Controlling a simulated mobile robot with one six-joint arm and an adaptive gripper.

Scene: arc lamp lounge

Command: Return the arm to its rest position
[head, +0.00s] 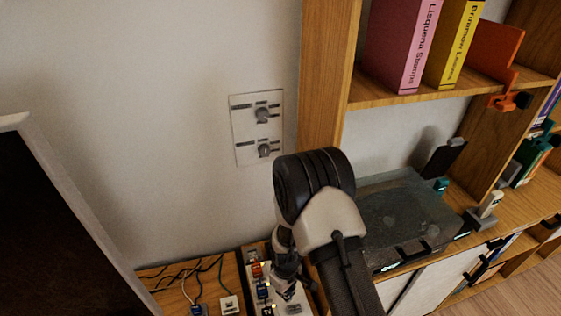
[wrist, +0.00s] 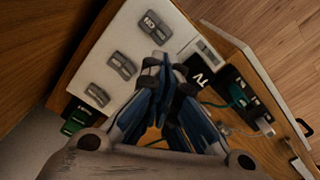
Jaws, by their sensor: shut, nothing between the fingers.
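My arm reaches in from the lower edge of the head view, its dark wrist joint bent over the low wooden cabinet. My gripper (head: 289,290) points down over a pale panel (head: 295,309) with small coloured parts, partly hidden by the arm. In the wrist view my gripper (wrist: 166,72) has its blue and dark fingers together with nothing between them. Beneath the fingertips lies the pale panel (wrist: 110,42) with several grey switch-like parts. I cannot tell whether the fingertips touch it.
A wall plate (head: 258,127) with two knobs is behind the arm. A dark grey box (head: 408,215) stands close on the right, below a shelf with a pink binder (head: 398,40) and a yellow binder (head: 452,42). Loose cables (head: 188,272) lie left. A dark pale-edged screen (head: 50,215) fills the left.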

